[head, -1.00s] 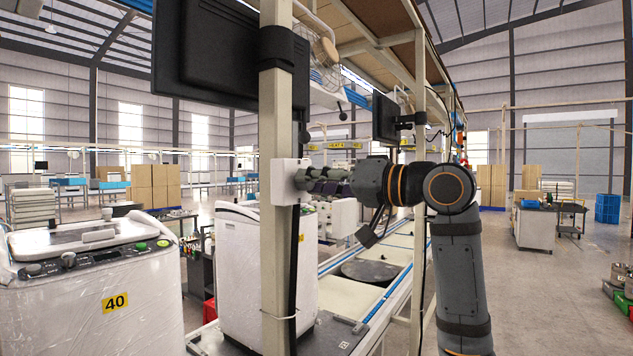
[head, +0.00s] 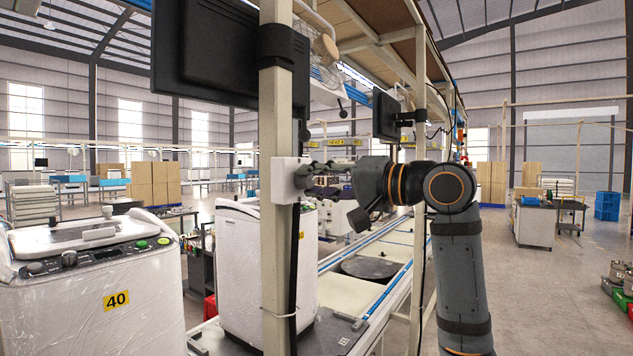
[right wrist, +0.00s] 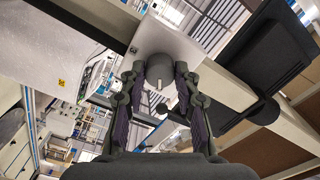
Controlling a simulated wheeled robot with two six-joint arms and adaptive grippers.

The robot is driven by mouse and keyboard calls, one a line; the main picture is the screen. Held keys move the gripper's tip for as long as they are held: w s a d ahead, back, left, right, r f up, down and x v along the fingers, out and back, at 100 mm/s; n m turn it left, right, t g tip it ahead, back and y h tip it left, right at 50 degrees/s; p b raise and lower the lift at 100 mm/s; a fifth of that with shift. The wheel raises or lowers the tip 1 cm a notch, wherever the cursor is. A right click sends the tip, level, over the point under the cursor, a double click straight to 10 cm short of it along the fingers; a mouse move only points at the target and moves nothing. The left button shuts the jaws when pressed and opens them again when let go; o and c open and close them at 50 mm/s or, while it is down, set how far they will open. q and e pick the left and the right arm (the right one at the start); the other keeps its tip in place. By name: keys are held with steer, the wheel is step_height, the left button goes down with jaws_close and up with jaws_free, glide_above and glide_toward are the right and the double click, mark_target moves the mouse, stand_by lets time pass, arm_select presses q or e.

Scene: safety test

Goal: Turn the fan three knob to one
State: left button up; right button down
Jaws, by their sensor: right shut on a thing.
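A white control box (head: 284,181) is fixed to a beige post in the head view; it also shows in the right wrist view (right wrist: 172,40). Its round grey knob (right wrist: 160,68) has a pale pointer mark and shows between my fingertips in the right wrist view. My right gripper (head: 304,177) reaches the box from the right and is shut on the knob; it also shows in the right wrist view (right wrist: 160,80). In the head view the fingers hide the knob. I cannot read any marks around it. My left gripper is not in view.
A wire-caged fan (head: 326,55) hangs above, behind the post (head: 276,260). A black monitor (head: 225,55) is mounted on the post. A wrapped washing machine (head: 100,285) stands at left, another (head: 262,265) behind the post. Open floor (head: 560,310) lies to the right.

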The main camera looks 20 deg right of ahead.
steer(key=c, duration=1)
jaws_free()
steer(key=shift+o, duration=0.2)
steer(key=v, duration=1.2)
steer(key=shift+d, duration=0.1)
